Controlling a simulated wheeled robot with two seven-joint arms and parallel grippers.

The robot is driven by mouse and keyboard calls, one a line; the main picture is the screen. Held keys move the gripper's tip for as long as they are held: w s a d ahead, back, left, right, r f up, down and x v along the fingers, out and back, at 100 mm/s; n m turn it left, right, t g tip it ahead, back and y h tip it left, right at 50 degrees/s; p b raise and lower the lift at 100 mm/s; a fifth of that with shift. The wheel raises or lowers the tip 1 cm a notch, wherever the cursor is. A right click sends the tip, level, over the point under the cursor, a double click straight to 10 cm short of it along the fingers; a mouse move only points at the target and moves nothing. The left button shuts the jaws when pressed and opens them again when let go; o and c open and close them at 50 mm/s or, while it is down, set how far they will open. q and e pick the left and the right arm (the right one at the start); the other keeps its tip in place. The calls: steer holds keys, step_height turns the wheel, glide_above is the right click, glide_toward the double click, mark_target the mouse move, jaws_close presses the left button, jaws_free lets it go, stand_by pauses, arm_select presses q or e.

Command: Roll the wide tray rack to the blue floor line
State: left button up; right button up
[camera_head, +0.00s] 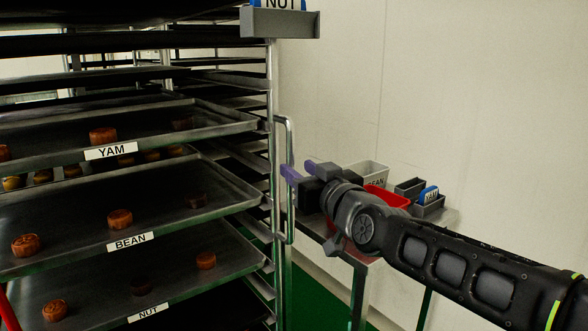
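The wide tray rack (271,90) fills the left half of the view, a metal frame with several dark trays. Labels YAM (111,151), BEAN (131,242) and NUT (149,312) mark three tray fronts, and round brown pastries lie on them. A vertical metal handle (291,225) stands out from the rack's right post. My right gripper (299,170) is at this handle, its two purple fingers apart. One finger overlaps the handle in the picture; contact cannot be told. My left gripper is not in view. No blue floor line shows.
A small table right of the rack, partly behind my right arm, holds a white BEAN bin (371,172), a red bin (387,197) and a grey holder with a blue YAM tag (429,194). A pale wall (450,90) stands behind. Green floor (312,303) shows below.

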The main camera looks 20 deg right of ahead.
steer(key=shift+s+d, duration=0.2)
steer(key=shift+s, duration=0.75)
steer(key=shift+s+d, duration=0.15)
steer(key=shift+s, duration=0.8)
